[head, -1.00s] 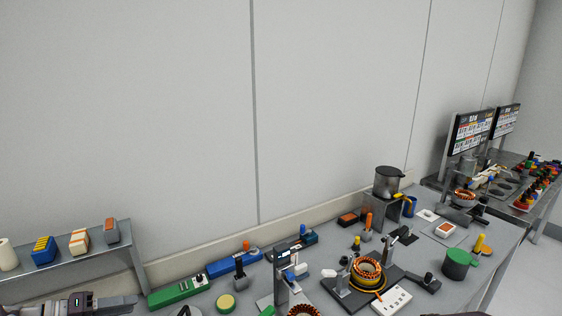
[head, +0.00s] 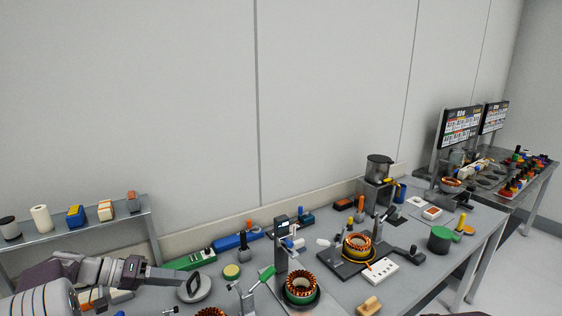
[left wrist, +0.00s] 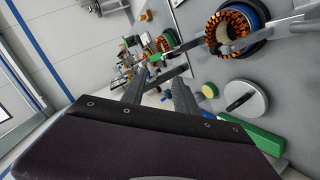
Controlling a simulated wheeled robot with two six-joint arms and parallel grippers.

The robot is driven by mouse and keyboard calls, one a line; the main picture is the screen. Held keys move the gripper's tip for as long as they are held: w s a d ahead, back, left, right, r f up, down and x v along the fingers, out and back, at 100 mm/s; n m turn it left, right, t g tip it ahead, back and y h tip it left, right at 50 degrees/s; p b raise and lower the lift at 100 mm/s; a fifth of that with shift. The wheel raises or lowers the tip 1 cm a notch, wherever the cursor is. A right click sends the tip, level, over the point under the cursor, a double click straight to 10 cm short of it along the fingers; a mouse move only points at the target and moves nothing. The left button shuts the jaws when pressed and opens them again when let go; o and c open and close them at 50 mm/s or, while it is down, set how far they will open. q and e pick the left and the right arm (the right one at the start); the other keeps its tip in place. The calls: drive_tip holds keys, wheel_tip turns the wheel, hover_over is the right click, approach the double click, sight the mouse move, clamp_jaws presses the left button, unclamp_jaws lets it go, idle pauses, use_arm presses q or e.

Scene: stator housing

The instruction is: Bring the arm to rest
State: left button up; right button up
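My left gripper (head: 172,273) reaches in from the lower left in the head view, above the left part of the workbench (head: 335,292). In the left wrist view its two fingers (left wrist: 156,88) stand apart with nothing held between them. A grey disc with a black handle (head: 188,295) lies by the fingertips in the head view and is partly covered by them; it also shows in the left wrist view (left wrist: 246,108). I cannot tell the height of the gripper over the bench. My right gripper is not in view.
A copper-wound stator (head: 300,284) stands at the front of the bench, another (head: 357,242) farther right by a white socket strip (head: 381,272). A green box (head: 192,261) and upright post (head: 281,246) stand nearby. A shelf (head: 135,213) is behind my left arm.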

use_arm(q)
drive_tip(key=s+d+f+m+g+y+b, duration=0.1)
drive_tip(key=s+d+f+g+y+b, duration=0.2)
drive_tip(key=s+d, duration=0.5)
drive_tip(key=s+d+f+m+g+y+b, duration=0.1)
drive_tip(key=s+d+f+m+g+b, duration=0.3)
drive_tip(key=d, duration=0.6)
drive_tip(key=s+a+f+n+y, duration=0.1)
drive_tip(key=s+a+f+y, duration=0.1)
drive_tip(key=s+f, duration=0.2)
drive_tip(key=s+a+f+n+t+y, duration=0.1)
drive_tip(key=s+a+f+n+y, duration=0.1)
drive_tip(key=s+a+f+y, duration=0.1)
drive_tip(key=s+a+f+n+t+y+p, duration=0.1)
drive_tip(key=s+a+f+n+y, duration=0.1)
drive_tip(key=s+f, duration=0.3)
drive_tip(key=shift+s+a, duration=0.2)
drive_tip(key=shift+s, duration=0.6)
drive_tip(key=shift+w+a+n+t, duration=0.2)
drive_tip(key=shift+w+n+t, duration=0.1)
drive_tip(key=shift+w, duration=0.25)
drive_tip(key=shift+w+a+n+t, duration=0.2)
drive_tip(key=shift+w+n, duration=0.1)
drive_tip(key=shift+w, duration=0.2)
drive_tip(key=shift+w+d+f+n, duration=0.1)
drive_tip(key=shift+w+n, duration=0.2)
drive_tip(key=shift+w+d, duration=0.1)
drive_tip(key=shift+d, duration=0.1)
